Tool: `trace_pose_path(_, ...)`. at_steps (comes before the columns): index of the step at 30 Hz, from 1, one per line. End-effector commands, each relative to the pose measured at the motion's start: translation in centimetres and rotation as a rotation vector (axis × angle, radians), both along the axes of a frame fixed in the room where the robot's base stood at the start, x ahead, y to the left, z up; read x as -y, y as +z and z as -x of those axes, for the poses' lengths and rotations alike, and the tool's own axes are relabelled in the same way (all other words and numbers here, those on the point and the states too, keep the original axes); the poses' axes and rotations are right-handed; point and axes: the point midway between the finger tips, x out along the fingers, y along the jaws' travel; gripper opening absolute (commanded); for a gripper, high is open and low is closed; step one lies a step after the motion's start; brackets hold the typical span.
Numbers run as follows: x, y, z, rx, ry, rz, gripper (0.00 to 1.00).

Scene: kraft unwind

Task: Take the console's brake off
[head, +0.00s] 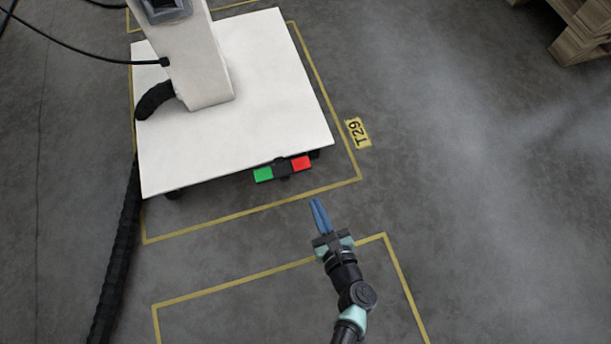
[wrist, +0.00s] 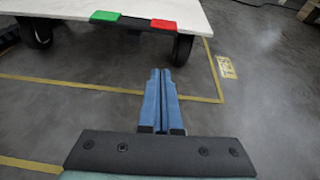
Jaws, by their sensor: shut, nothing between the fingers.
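The console is a white flat base (head: 270,120) with a pale column (head: 195,60) on it, standing inside a yellow floor outline. At its near edge is a pedal bar with a green pedal (head: 263,174) on the left and a red pedal (head: 301,163) on the right. In the wrist view the green pedal (wrist: 105,16) and red pedal (wrist: 163,25) show at the top, with dark casters (wrist: 181,50) under the base. My gripper (head: 317,203) is shut and empty, its blue fingers pointing toward the red pedal, apart from it and nearer to me.
A thick black cable conduit (head: 120,250) runs along the floor at left, and a thin cable (head: 90,55) reaches the column. A T29 floor label (head: 357,132) lies right of the base. A wooden pallet (head: 585,30) is at the far right. Floor at right is clear.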

Motion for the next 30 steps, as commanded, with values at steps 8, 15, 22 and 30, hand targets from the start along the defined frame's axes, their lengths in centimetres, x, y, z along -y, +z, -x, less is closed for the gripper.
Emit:
trace_pose_path(8, 0.2, -0.8, 0.8, -0.021, -0.036, -0.049, 0.0)
trace_pose_path(15, 0.0, -1.0, 0.3, -0.019, -0.032, -0.046, 0.0)
trace_pose_path(22, -1.0, -2.6, -2.8, -0.015, -0.029, -0.045, 0.0)
trace_pose_path(30, -2.8, -4.5, -8.1, -0.015, -0.03, -0.044, 0.0)
